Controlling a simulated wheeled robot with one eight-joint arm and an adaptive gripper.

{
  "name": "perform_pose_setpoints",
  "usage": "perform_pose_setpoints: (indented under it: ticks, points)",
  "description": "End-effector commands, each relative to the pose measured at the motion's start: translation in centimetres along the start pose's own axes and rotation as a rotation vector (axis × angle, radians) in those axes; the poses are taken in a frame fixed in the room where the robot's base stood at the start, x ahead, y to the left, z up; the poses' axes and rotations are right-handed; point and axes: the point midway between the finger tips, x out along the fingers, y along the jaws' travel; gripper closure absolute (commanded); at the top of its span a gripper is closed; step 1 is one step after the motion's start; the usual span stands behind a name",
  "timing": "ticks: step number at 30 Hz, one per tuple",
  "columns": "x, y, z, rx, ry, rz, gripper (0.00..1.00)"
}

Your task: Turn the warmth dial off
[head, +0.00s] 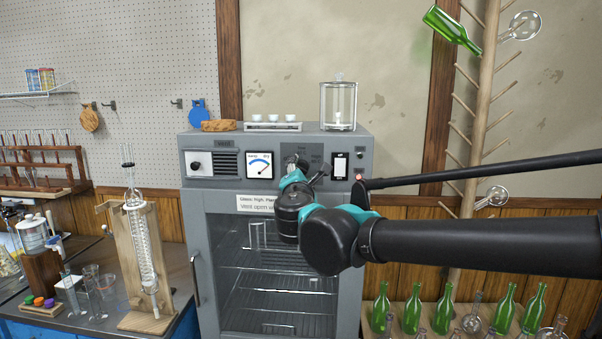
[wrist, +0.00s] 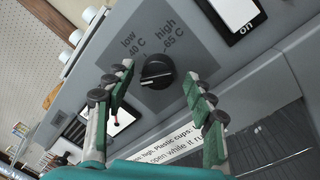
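The warmth dial is a round black knob (wrist: 157,72) on a dark grey plate printed "low 40 C" and "high 65 C". It sits on the front panel of a grey cabinet (head: 378,140). My gripper (wrist: 158,80) is open, with one finger on each side of the dial in the wrist view. The fingers look apart from the knob, and nothing is between them but the dial beyond. In the head view my gripper (head: 306,168) is in front of the panel and hides the dial.
A switch (head: 340,166) marked ON is right of the dial. A needle gauge (head: 259,165) and another black knob (head: 196,167) are to the left. A paper notice (head: 256,203) is below, above the glass door. Glassware (head: 339,106) and small white cups stand on top.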

Motion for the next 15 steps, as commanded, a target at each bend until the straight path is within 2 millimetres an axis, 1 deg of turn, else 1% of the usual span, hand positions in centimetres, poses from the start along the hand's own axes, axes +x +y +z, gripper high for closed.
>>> perform_pose_setpoints:
  ticks: [8, 11, 14, 15]
  points:
    - [-0.1, 0.1, 0.0, -0.001, 0.000, 0.002, 0.45]
    - [-0.8, 0.2, -0.1, 0.000, 0.002, 0.003, 0.45]
    - [-2.0, 0.2, -0.1, 0.000, 0.003, 0.003, 0.45]
    - [-2.7, 0.1, -0.1, 0.000, 0.004, 0.004, 0.45]
